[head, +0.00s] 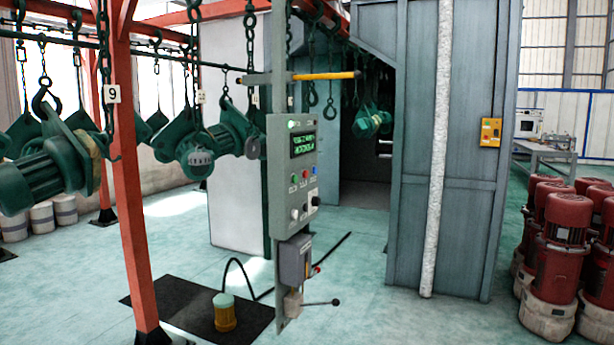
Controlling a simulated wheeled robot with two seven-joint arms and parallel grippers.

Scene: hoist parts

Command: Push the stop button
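A grey control panel (282,195) hangs on a post in the middle of the head view. It has a dark display with green text (303,144) and a row of small buttons below it: a green button (294,178), a red button (305,174) and a blue button (314,170). No label saying stop is readable. Neither of my grippers is in view.
Red frame posts (130,190) and hanging green hoists (50,165) fill the left. Red motors (560,250) crowd the right. A yellow box (490,132) is on the grey booth (450,220). Floor right of the post is clear.

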